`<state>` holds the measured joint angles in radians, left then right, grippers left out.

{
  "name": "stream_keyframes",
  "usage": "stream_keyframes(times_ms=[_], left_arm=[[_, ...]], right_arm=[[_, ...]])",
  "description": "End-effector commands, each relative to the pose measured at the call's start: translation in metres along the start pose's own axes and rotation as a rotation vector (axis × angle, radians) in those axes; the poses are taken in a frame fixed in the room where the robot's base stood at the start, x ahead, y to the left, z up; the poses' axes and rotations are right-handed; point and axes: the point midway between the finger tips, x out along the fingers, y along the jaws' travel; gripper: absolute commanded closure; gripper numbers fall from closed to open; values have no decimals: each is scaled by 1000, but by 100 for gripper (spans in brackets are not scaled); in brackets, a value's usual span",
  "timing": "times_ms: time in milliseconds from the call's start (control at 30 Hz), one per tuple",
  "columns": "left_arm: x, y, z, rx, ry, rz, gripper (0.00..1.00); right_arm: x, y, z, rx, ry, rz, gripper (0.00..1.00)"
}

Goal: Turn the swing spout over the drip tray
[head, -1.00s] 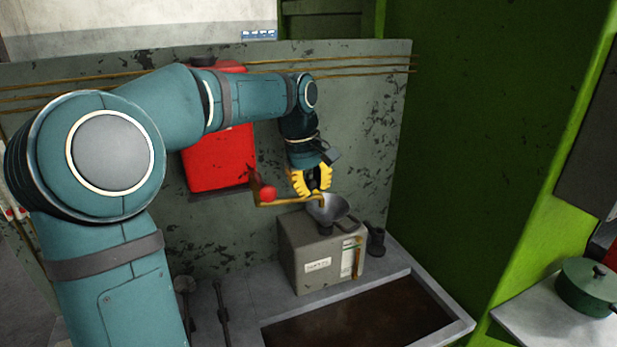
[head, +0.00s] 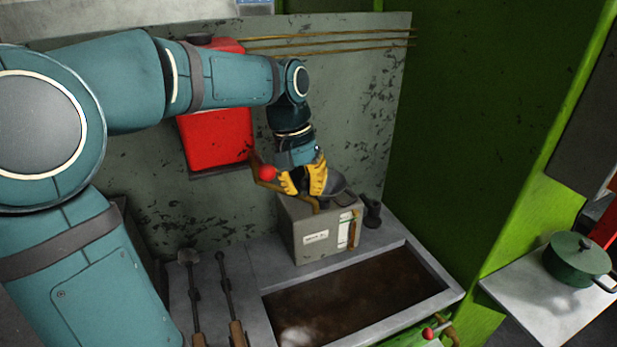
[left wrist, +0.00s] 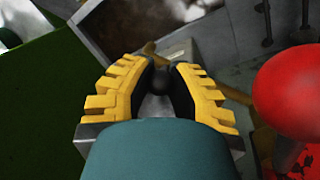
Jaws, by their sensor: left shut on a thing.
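The brass swing spout (head: 265,182) comes from the red tank (head: 212,140) on the back panel, beside a red ball knob (head: 267,173). My left gripper (head: 318,190), with yellow ribbed fingers, is shut on the spout and hides much of it. The spout's end shows below the fingers at the grey box's front edge. In the left wrist view a dark round knob (left wrist: 160,82) sits between the fingers (left wrist: 160,75), with brass beyond. The drip tray (head: 355,290), long and stained brown, lies in the bench at front right, apart from the spout. My right gripper is not in view.
The grey box (head: 312,240) stands under my gripper, with a grey funnel (head: 338,182) on it partly hidden. A small dark cup (head: 373,212) stands beside it. Long-handled tools (head: 230,300) lie at left. A green pot (head: 580,262) stands on the right-hand table.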

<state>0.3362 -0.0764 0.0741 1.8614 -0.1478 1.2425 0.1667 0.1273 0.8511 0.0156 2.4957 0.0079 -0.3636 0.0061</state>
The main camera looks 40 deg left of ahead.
Motion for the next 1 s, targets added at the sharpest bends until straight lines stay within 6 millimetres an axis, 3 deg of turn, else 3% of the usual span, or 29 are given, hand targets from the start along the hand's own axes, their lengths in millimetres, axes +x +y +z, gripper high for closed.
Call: stream_keyframes(times_ms=[600, 633, 700, 733, 1000], left_arm=[[-2, -1, 4, 42, -2, 0, 100], [-2, -1, 4, 42, -2, 0, 75], [-2, -1, 4, 42, -3, 0, 51], [-2, -1, 4, 42, -3, 0, 46], [-1, -1, 4, 41, -6, 0, 46]], right_arm=[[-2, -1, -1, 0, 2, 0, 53], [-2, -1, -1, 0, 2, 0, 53], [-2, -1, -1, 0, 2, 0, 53], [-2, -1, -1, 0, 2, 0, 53], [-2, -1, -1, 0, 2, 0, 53]])
